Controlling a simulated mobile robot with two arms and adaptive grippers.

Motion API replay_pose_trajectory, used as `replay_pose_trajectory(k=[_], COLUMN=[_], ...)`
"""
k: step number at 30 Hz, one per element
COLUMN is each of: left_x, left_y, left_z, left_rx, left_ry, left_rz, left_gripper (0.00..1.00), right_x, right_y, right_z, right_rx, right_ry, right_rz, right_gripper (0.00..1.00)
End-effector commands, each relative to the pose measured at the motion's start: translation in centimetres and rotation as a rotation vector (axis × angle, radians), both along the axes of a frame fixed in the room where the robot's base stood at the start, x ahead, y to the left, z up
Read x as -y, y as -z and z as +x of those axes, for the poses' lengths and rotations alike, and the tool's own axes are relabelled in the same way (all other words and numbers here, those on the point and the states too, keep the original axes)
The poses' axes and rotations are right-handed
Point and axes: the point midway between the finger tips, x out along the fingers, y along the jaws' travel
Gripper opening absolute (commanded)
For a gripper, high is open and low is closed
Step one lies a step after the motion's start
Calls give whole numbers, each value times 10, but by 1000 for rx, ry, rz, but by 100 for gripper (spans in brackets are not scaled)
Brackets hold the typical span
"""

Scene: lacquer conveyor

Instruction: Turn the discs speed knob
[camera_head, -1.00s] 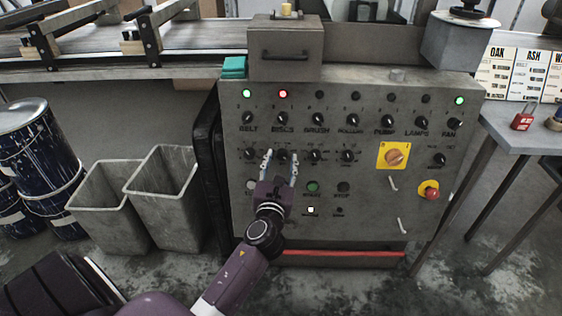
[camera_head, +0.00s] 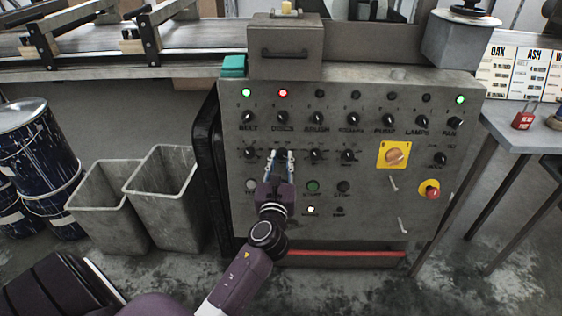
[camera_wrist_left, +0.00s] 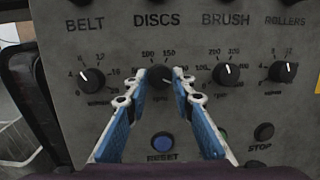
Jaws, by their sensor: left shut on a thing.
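The discs speed knob (camera_wrist_left: 158,77) is a round black knob under the DISCS label, with a scale in rpm around it. It also shows in the head view (camera_head: 281,153), partly hidden by my fingers. My left gripper (camera_head: 281,160) reaches up to the panel from below. Its two blue-sided fingers are shut on this knob, one on each side. In the wrist view the left gripper (camera_wrist_left: 163,86) covers part of the scale. My right gripper is not in view.
The grey control panel (camera_head: 370,215) carries other knobs close by: the belt speed knob (camera_wrist_left: 91,80) on the left and the brush speed knob (camera_wrist_left: 226,75) on the right. A blue reset button (camera_wrist_left: 162,142) sits below. A yellow-plated switch (camera_head: 394,156) is farther right.

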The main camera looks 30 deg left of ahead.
Motion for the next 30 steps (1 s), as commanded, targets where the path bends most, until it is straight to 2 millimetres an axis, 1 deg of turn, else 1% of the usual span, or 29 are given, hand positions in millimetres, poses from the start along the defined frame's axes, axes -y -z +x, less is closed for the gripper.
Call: replay_pose_trajectory(k=[3, 15, 18, 21, 30], left_x=[1, 2, 3, 3, 3], left_y=[2, 2, 2, 2, 1], left_z=[1, 1, 1, 1, 2], left_rx=[51, 230, 266, 296, 349], left_ry=[-18, -81, -93, -104, -123], left_rz=[-86, -379, -438, -485, -573], left_gripper=[0, 0, 0, 0, 0], right_x=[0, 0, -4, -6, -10], right_y=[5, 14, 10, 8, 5], right_z=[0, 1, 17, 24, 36], right_rx=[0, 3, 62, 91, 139], right_ry=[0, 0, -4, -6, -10], right_rz=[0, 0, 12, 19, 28], right_gripper=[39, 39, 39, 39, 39])
